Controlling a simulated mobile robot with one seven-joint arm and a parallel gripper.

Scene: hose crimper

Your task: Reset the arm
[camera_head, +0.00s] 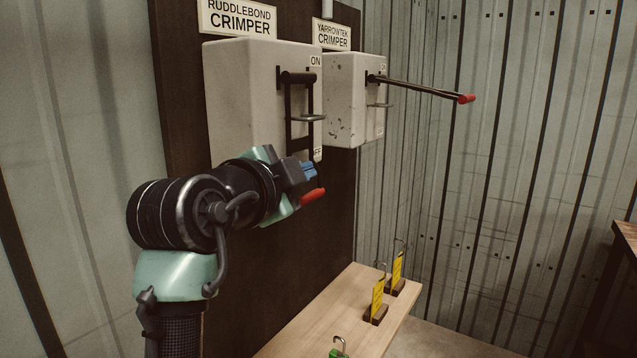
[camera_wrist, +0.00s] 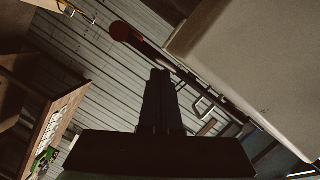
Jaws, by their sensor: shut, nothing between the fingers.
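My gripper (camera_head: 311,171) is in front of the lower part of the Ruddlebond crimper switch box (camera_head: 245,95) in the head view. Its fingers are together and empty. The box's dark lever hangs down toward OFF, and its red handle end (camera_head: 313,195) shows just below my fingertips; I cannot tell whether they touch. The Yarrowtek crimper switch box (camera_head: 345,100) is beyond it, its lever (camera_head: 420,88) sticking outward to a red tip (camera_head: 466,99). In the wrist view my closed fingers (camera_wrist: 160,75) are dark, with a red-tipped lever (camera_wrist: 122,32) beyond them.
A wooden shelf (camera_head: 345,300) below holds two yellow tags (camera_head: 377,298) in dark stands and a green object (camera_head: 338,352) with a metal hook. A dark board backs the boxes. Corrugated wall (camera_head: 540,180) lies behind, and another table edge (camera_head: 625,240) stands at right.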

